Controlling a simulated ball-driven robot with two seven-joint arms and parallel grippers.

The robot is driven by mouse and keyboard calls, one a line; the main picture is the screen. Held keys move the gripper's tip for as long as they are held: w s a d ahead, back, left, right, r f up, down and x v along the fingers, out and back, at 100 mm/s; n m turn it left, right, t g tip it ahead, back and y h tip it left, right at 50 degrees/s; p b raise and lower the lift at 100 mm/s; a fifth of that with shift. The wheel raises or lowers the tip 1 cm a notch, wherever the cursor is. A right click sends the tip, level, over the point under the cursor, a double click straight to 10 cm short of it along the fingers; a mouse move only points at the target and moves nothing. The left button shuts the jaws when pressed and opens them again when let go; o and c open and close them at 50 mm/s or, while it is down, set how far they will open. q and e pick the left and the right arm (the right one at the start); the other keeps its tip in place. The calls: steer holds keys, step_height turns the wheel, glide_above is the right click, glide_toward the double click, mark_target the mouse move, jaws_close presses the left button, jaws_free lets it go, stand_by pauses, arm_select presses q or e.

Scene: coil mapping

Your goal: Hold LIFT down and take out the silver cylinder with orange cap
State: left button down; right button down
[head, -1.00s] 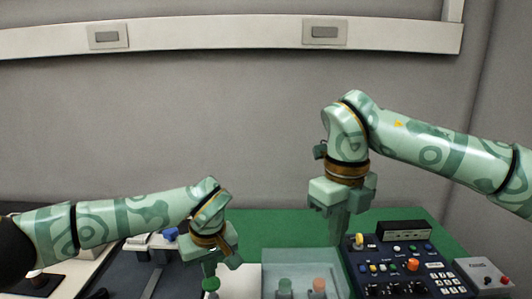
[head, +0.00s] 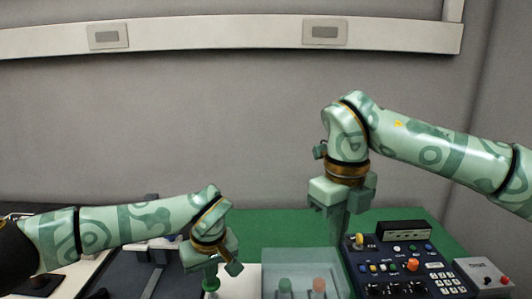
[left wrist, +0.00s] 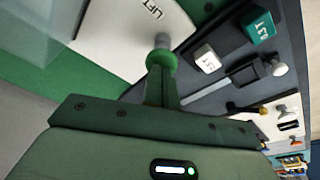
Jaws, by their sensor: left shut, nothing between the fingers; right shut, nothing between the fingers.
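The orange-capped cylinder (head: 319,285) stands inside a clear box (head: 301,257); its lower body is cut off by the picture edge. A green-capped cylinder (head: 284,285) stands to its left. A white plate marked LIFT (left wrist: 125,28) shows in the left wrist view, with a green knob (left wrist: 161,60) on a grey stem. My left gripper (left wrist: 163,78) is shut and empty, its fingertips at the knob; whether they touch it I cannot tell. The knob also shows in the head view (head: 211,284). My right gripper (head: 340,235) is shut and empty, pointing down behind the box's right side.
A dark blue control panel (head: 400,262) with several knobs and keys stands right of the box. A grey box with a red button (head: 486,277) is beside it. A dark unit with several blocks (left wrist: 235,65) lies beside the plate. The green mat (head: 285,225) behind is clear.

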arm_select(q)
steer(key=shift+f, duration=1.5)
stand_by(0.6)
